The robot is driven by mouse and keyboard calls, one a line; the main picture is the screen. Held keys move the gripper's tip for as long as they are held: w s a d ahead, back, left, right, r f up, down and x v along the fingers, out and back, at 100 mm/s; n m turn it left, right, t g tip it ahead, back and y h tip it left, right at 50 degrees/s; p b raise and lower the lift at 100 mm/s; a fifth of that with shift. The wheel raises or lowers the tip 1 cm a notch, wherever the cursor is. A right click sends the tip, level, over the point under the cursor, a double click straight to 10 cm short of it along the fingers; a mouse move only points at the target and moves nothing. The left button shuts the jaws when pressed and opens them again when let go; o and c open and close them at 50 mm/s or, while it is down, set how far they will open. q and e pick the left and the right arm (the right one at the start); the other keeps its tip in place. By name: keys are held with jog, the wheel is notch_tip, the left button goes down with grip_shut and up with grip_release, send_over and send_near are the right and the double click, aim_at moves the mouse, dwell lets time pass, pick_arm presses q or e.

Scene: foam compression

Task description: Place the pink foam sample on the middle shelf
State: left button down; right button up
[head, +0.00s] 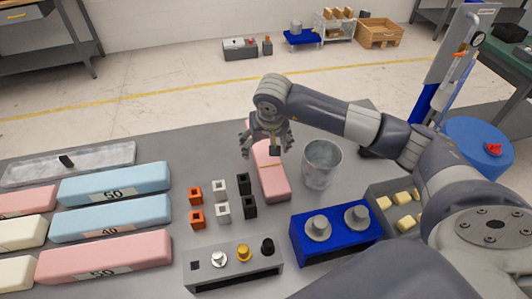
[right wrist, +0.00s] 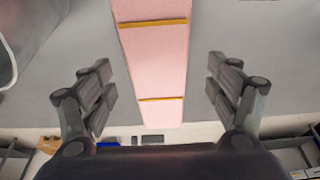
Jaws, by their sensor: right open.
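The pink foam sample (head: 272,183) is a long block with thin orange bands, lying on the grey table near its middle. My right gripper (head: 267,146) is over its far end, which it partly hides. In the right wrist view the pink foam (right wrist: 158,70) runs between the spread fingers of my right gripper (right wrist: 158,88), with a gap on both sides. The gripper is open and empty. My left gripper is not in view. I cannot pick out the middle shelf for certain.
A clear glass cup (head: 321,165) stands close right of the foam. Small orange, white and black blocks (head: 222,200) stand to its left. A blue box with knobs (head: 337,232) and a grey knob panel (head: 233,268) are nearer. Larger pink and blue blocks (head: 112,215) lie left.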

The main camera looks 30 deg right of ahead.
aim_at(266, 152)
jog(key=p+x, duration=0.1)
jog(key=x, duration=0.2)
jog(key=shift+d+f, duration=0.1)
jog(key=shift+f, duration=0.15)
jog(key=shift+w+d+f, duration=0.1)
jog(key=shift+f, duration=0.2)
jog(key=c, duration=0.9)
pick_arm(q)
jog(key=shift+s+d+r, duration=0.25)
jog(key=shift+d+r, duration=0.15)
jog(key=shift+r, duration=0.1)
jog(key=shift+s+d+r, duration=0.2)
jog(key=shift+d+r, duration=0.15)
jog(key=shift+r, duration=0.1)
pick_arm(e)
jog(key=shift+c, duration=0.4)
jog(key=shift+r, duration=0.1)
